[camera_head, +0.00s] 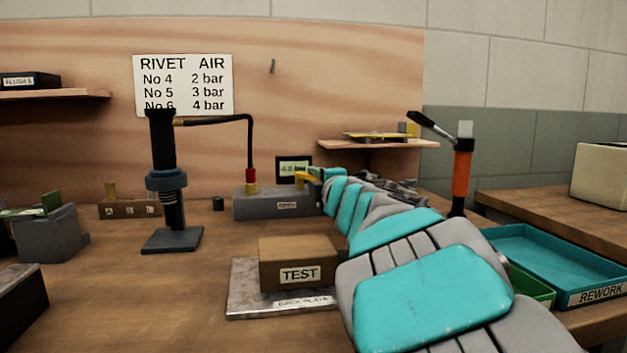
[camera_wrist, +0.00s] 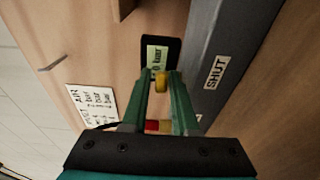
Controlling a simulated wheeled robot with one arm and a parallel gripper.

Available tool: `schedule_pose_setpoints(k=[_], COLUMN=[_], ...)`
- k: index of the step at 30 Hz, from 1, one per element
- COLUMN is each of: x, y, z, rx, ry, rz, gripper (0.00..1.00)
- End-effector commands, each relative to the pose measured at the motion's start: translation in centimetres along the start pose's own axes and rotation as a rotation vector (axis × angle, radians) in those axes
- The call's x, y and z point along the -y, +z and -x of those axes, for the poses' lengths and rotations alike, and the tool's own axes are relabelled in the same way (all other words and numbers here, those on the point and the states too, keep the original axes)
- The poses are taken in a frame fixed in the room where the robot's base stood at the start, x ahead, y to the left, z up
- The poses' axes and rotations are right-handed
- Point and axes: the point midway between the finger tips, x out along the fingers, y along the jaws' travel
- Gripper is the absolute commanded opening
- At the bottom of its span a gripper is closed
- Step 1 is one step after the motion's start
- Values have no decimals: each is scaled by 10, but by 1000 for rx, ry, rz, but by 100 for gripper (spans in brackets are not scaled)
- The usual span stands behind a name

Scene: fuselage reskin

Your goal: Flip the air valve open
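The air valve is on a long grey block (camera_head: 275,205) at the back of the bench. Its yellow lever (camera_head: 303,177) shows above the block, by a small display that reads in bar (camera_head: 293,168). In the wrist view the yellow lever end (camera_wrist: 161,82) lies between the green fingertips of my gripper (camera_wrist: 161,76). The fingers stand apart on either side of it; whether they press on it I cannot tell. The grey block also shows there, with a SHUT label (camera_wrist: 215,72). In the head view my arm hides the block's right end.
A red hose fitting (camera_head: 251,176) rises from the block, with a black hose to a dark stand (camera_head: 165,185). A TEST block (camera_head: 298,262) sits on a back plate (camera_head: 245,290) in front. An orange-handled tool (camera_head: 461,180) and a teal REWORK tray (camera_head: 545,255) are on the right.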

Motion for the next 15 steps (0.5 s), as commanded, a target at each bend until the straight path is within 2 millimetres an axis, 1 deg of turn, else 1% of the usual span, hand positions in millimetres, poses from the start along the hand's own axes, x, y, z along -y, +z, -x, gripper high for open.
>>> schedule_pose_setpoints(k=[5,9,12,15], x=[2,-1,1,1], y=[2,0,0,0], z=[18,38,51,62], rx=[5,2,1,1], ry=[-3,1,-1,-2], rz=[-1,1,-1,0], gripper=[28,28,28,28])
